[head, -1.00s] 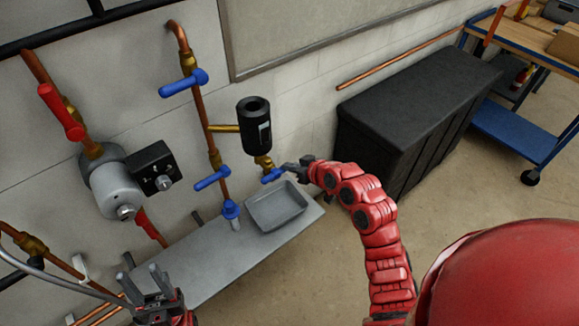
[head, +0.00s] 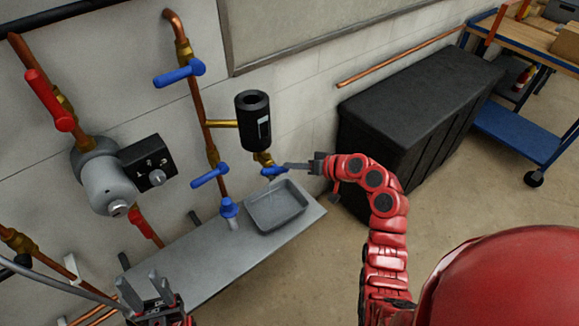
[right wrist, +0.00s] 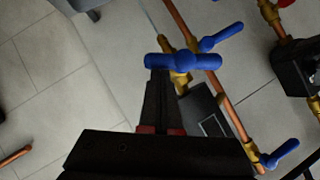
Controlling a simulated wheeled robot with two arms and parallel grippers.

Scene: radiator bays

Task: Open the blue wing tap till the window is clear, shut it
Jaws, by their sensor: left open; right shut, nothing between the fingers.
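The blue wing tap (head: 274,171) sits on the brass outlet under the black cylinder (head: 253,122), whose side carries a small pale window (head: 264,130). My right gripper (head: 288,167) is shut with nothing between its fingers, its tips at the tap's right side. In the right wrist view the blue wing tap (right wrist: 184,62) spreads across just beyond the fingertips (right wrist: 160,78); I cannot tell whether they touch it. The window's contents are too small to read. My left gripper (head: 150,290) is open and empty at the lower left.
A grey tray (head: 302,205) stands on a grey shelf (head: 200,264) below the tap. Blue lever handles (head: 178,75) (head: 209,176) and a red lever (head: 48,98) sit on nearby copper pipes. A black chest (head: 410,125) stands to the right. Floor in front is clear.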

